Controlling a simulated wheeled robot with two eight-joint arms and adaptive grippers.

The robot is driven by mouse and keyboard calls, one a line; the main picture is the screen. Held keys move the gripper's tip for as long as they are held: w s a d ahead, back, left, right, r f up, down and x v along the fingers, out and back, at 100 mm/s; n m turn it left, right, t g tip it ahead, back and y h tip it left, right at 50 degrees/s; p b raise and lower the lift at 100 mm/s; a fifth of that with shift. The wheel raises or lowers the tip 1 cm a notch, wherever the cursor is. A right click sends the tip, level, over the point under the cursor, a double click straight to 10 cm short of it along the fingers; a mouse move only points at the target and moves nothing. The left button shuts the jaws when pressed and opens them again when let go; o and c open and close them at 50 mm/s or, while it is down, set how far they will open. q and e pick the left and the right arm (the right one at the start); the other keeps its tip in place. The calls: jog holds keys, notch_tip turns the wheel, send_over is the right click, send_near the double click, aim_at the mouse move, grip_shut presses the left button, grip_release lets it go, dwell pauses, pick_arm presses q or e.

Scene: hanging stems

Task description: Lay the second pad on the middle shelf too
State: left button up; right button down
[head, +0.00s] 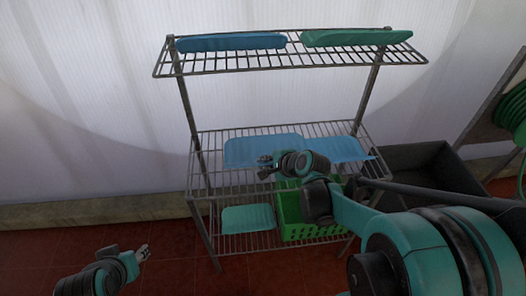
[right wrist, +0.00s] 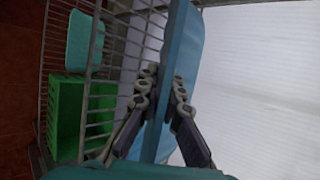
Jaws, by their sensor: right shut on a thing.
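Two light blue pads show at the middle shelf (head: 205,185) of the wire rack in the head view. The left pad (head: 250,149) is at my right gripper (head: 264,165); the right pad (head: 348,149) lies partly behind my right arm. In the right wrist view, my right gripper (right wrist: 163,92) is shut on a blue pad (right wrist: 182,50), seen nearly edge-on with one finger on each side. Whether the held pad touches the shelf wires cannot be told. My left gripper (head: 143,252) is low at the left, away from the rack; its finger opening is unclear.
The top shelf holds a darker blue pad (head: 230,42) and a green pad (head: 355,37). The bottom shelf holds a teal pad (head: 248,219) and a green basket (head: 290,215). A dark bin (head: 430,165) stands right of the rack. Floor at the left is clear.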

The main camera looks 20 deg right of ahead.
aim_at(243, 152)
jog(key=w+a+f+b, duration=0.1)
jog(key=w+a+f, duration=0.1)
jog(key=w, duration=0.1)
jog(key=w+a+f+b, duration=0.1)
jog(key=w+a+f, duration=0.1)
jog(key=w, duration=0.1)
jog(key=w+a+f+b, duration=0.1)
jog(key=w+a+f, duration=0.1)
jog(key=shift+w+a+f+b, duration=0.1)
jog(key=shift+w+f+b, duration=0.2)
jog(key=shift+w+b, duration=0.1)
notch_tip(243, 152, down, 4)
jog(key=shift+f+b, duration=0.1)
jog(key=shift+b, duration=0.95)
jog(key=c, duration=1.7)
grip_release()
